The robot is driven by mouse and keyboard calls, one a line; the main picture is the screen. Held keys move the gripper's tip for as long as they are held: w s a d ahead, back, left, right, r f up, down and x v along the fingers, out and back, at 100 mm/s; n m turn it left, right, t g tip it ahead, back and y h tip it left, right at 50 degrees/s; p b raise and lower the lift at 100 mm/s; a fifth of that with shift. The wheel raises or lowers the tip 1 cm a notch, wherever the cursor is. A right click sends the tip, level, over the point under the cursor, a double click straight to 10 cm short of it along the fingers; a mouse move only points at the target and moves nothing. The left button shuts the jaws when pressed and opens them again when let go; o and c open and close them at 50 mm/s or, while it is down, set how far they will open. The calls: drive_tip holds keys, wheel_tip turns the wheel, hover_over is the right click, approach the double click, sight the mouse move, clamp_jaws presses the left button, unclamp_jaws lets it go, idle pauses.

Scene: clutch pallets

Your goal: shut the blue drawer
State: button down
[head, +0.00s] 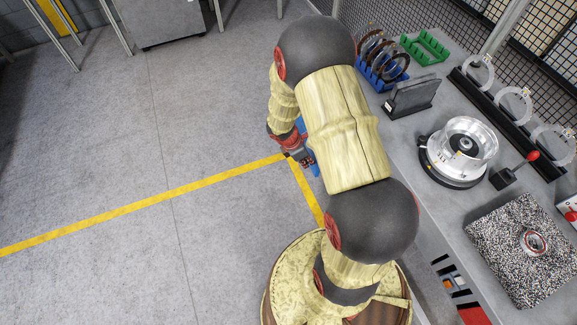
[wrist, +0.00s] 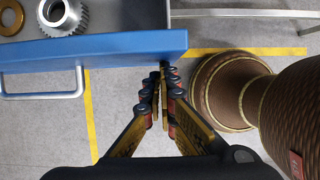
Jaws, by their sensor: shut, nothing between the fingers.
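The blue drawer (wrist: 120,48) stands open in the wrist view, its blue front across the upper left and its inside showing above. A silver bar handle (wrist: 40,95) sticks out from the front. A steel gear (wrist: 62,15) and a brass-coloured ring (wrist: 10,16) lie in the drawer. My gripper (wrist: 162,80) is shut and empty, its fingertips close to the right end of the blue front. I cannot tell whether they touch it. In the head view the drawer (head: 308,160) is mostly hidden behind my arm, with my gripper (head: 296,157) beside it.
The grey workbench (head: 420,165) on the right holds a blue rack of discs (head: 380,65), a green rack (head: 425,47), a clear-walled round fixture (head: 462,145) and a speckled block (head: 515,250). Open floor with yellow lines (head: 150,210) lies to the left.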

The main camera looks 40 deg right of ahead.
drive_tip(key=s+d+p, duration=0.1)
drive_tip(key=s+d, duration=0.1)
drive_tip(key=d, duration=0.5)
drive_tip(key=s+d+p, duration=0.1)
drive_tip(key=s+d, duration=0.1)
drive_tip(key=d, duration=0.5)
drive_tip(key=s+d+p, duration=0.1)
drive_tip(key=s+d, duration=0.1)
drive_tip(key=d, duration=0.5)
drive_tip(key=shift+s+d+p, duration=0.1)
drive_tip(key=shift+d+p, duration=0.2)
drive_tip(key=shift+d, duration=0.05)
